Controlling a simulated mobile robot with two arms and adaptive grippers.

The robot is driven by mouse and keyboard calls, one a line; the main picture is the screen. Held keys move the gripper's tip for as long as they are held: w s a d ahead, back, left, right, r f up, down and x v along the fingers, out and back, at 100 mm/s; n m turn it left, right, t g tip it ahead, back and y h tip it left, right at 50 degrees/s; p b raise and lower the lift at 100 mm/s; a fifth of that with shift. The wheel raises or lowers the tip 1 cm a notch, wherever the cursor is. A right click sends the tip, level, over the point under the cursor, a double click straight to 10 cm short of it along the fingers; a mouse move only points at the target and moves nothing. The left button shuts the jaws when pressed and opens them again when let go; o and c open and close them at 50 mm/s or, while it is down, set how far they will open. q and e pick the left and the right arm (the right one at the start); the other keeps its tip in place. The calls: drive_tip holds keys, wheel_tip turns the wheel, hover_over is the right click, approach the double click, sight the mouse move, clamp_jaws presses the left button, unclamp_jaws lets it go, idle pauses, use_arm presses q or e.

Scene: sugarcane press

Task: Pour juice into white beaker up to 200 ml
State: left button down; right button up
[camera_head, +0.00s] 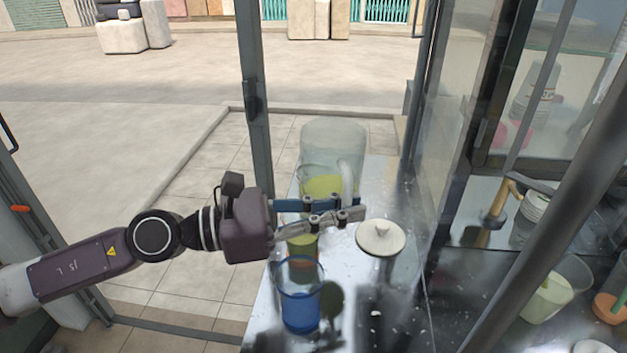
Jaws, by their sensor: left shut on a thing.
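A clear jug (321,184) with yellow-green juice stands upright on the metal counter, its pale handle toward the right. My left gripper (350,208) reaches in from the left and is shut at the jug's handle; its fingers hide the handle's lower part. A cup with yellow-green and orange tones (302,246) is just below the fingers, partly covered by them. A whitish translucent beaker (547,300) with pale yellow in it stands at the lower right; I cannot tell its level or markings. My right gripper is not in view.
A blue translucent cup (300,308) stands at the counter's near left. A round white lid (380,238) lies right of the gripper. A larger clear container (333,138) is behind the jug. Glass panels and dark frame posts (254,80) bound the wet metal counter (395,185).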

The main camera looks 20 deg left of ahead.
sight(346, 190)
use_arm(q)
drive_tip(key=shift+r+p, duration=1.35)
drive_tip(key=shift+r, duration=0.4)
drive_tip(key=shift+f, duration=0.1)
